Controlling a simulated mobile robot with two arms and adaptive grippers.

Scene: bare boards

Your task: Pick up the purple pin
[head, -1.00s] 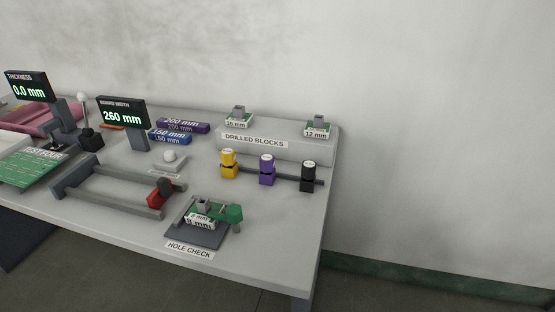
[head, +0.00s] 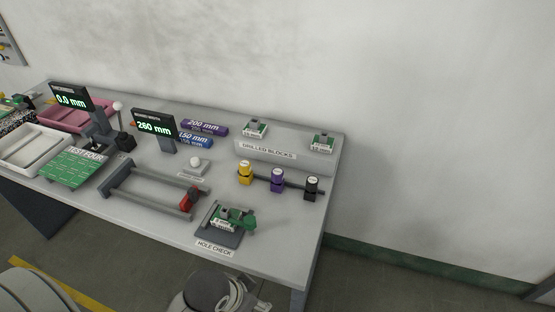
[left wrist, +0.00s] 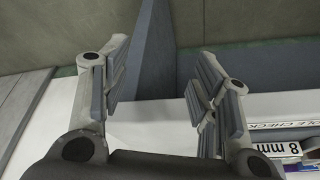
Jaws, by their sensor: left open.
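The purple pin (head: 277,181) stands upright in a dark rack (head: 294,187) towards the right end of the table in the head view. A yellow pin (head: 245,173) is to its left and a black pin (head: 311,188) to its right. My left gripper (left wrist: 158,78) is open and empty in the left wrist view, near the table edge by the hole check label. The purple pin is not in the left wrist view. My right gripper is not in view.
The hole check stand (head: 225,237) is in front of the pins, with a green part on it. A raised grey block (head: 285,153) labelled drilled blocks stands behind them. A grey rail frame (head: 150,200) with a red slider lies to the left.

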